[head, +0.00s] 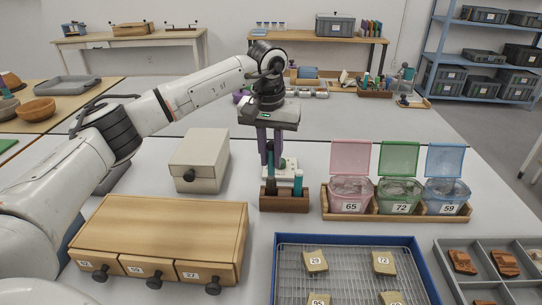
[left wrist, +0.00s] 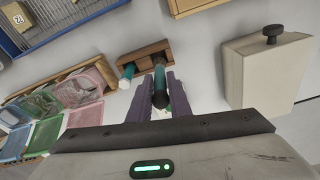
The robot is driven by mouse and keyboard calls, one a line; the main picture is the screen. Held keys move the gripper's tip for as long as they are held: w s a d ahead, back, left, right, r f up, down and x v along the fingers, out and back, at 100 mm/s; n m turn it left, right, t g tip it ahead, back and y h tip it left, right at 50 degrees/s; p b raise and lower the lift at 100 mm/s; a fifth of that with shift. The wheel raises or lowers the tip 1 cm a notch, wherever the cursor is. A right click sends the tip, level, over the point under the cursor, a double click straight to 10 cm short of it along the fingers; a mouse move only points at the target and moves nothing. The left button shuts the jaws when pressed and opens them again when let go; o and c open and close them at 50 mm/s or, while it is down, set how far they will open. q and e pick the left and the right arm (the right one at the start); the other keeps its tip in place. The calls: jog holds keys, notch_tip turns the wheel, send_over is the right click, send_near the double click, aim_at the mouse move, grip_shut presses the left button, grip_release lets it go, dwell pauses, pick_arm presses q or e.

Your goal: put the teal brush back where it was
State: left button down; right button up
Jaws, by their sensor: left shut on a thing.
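My left gripper (head: 270,157) points down over the small wooden holder (head: 284,204), its purple fingers shut on the upright teal brush (head: 271,186). In the left wrist view the brush (left wrist: 160,86) sits between the two fingers (left wrist: 162,88), with its far end over one end of the holder (left wrist: 146,62). In the head view its lower part meets the holder's left end; I cannot tell how deep it sits. A second teal tool with a pale end (head: 298,183) stands in the holder's right end. My right gripper is out of view.
A beige box (head: 200,160) stands left of the holder. A wooden drawer unit (head: 160,232) is front left. Lidded pink, green and blue bins (head: 398,192) stand right on a wooden tray. A blue-rimmed tray (head: 345,240) with sherds is in front.

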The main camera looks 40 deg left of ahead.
pick_arm(q)
jog(key=shift+f, duration=0.6)
jog(key=c, duration=1.6)
grip_release()
jog(key=shift+c, duration=0.2)
jog(key=shift+r, duration=0.15)
notch_tip(320, 180, up, 13)
jog(key=s, duration=0.1)
jog(key=shift+s+d+p, duration=0.15)
jog(key=shift+d+p, duration=0.1)
jog(key=shift+p, duration=0.15)
